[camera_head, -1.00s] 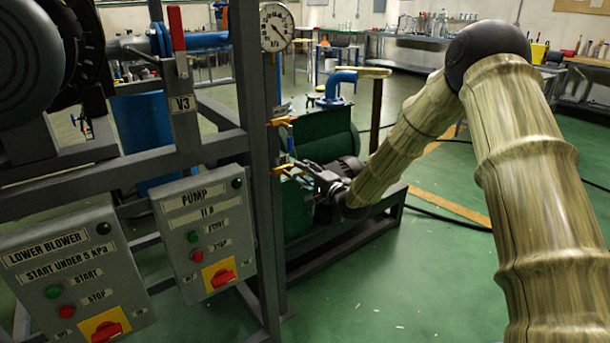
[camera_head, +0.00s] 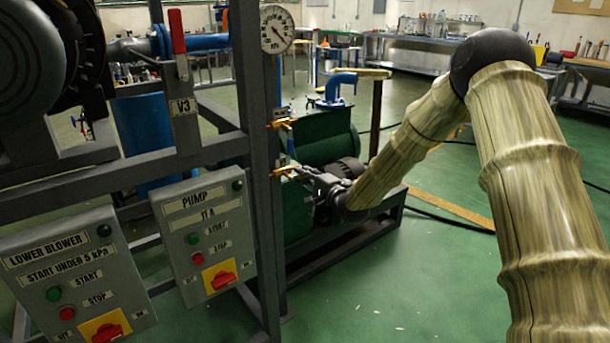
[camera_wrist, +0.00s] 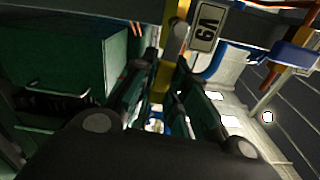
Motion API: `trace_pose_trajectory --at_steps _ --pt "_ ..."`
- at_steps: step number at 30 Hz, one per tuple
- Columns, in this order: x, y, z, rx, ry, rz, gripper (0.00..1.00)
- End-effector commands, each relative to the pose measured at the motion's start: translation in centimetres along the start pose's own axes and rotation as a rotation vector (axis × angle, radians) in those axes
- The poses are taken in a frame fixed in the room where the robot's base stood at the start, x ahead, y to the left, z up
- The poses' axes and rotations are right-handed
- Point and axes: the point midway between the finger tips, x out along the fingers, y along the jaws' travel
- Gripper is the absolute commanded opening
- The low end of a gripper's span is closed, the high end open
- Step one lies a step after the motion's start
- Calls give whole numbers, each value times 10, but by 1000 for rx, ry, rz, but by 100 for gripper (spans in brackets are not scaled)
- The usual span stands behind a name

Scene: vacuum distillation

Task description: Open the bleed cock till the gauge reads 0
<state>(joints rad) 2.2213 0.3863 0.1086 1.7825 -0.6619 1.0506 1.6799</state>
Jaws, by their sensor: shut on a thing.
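A round white pressure gauge (camera_head: 277,29) is at the top of the grey frame post. Its dark needle points to the lower right; the numbers are too small to read. Two brass-coloured cocks stick out from the post, an upper one (camera_head: 282,123) and a lower one (camera_head: 283,171). My gripper (camera_head: 302,175) is at the lower cock, shut on its brass handle. In the wrist view the brass handle (camera_wrist: 164,78) lies between the two dark fingers (camera_wrist: 163,105). Most of the handle is hidden by my gripper.
A label tag (camera_wrist: 208,27) hangs close beyond the fingers in the wrist view. A green tank (camera_head: 330,142) and a motor stand behind my gripper. The pump panel (camera_head: 207,230) and lower blower panel (camera_head: 75,270) are at left.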

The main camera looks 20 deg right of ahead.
Motion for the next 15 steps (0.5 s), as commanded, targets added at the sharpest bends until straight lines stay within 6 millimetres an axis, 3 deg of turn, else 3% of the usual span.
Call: trace_pose_trajectory --at_steps 15 --pt "-1 19 1 361 4 0 0"
